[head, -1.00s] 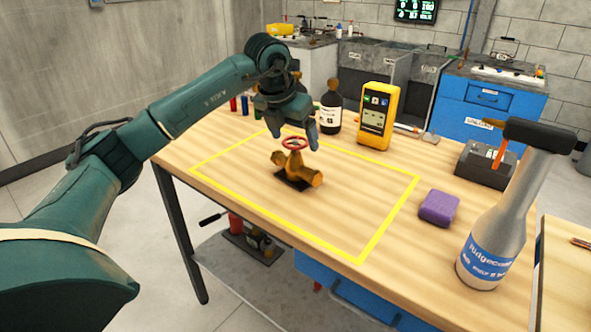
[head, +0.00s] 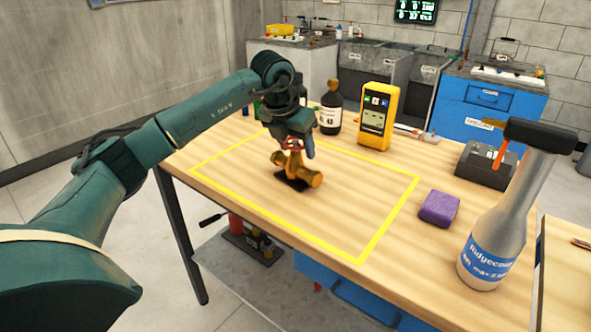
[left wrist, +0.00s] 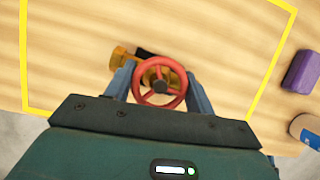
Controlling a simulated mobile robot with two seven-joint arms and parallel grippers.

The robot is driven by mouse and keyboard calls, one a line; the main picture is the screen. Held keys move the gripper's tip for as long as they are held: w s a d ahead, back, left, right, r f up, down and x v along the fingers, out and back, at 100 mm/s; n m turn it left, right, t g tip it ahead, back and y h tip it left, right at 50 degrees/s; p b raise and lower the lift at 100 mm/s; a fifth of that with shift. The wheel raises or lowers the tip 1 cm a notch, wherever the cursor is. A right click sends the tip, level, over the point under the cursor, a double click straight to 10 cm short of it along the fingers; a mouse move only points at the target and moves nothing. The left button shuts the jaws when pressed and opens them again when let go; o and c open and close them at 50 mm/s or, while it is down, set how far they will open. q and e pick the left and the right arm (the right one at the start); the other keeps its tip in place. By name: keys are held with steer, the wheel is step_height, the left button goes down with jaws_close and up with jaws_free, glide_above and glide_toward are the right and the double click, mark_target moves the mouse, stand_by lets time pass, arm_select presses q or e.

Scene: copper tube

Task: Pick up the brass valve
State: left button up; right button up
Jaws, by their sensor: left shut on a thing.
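The brass valve (head: 300,173) rests on a small dark base inside the yellow taped rectangle on the wooden bench. Its red handwheel (left wrist: 160,80) faces up at the left wrist camera, and the brass body (left wrist: 122,56) shows behind it. My left gripper (head: 291,148) is over the top of the valve, shut on it at the red handwheel. In the left wrist view the two fingers (left wrist: 160,92) flank the wheel. In the head view the gripper partly hides the wheel. My right gripper is not in view.
A purple sponge-like block (head: 439,208) and a grey spray bottle (head: 492,240) stand to the right. A dark bottle (head: 331,108), a yellow meter (head: 379,115) and a dark box (head: 485,163) stand farther back. The taped area (head: 350,225) in front of the valve is clear.

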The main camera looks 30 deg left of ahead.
arm_select(q)
jaws_close()
steer(key=shift+r, duration=0.15)
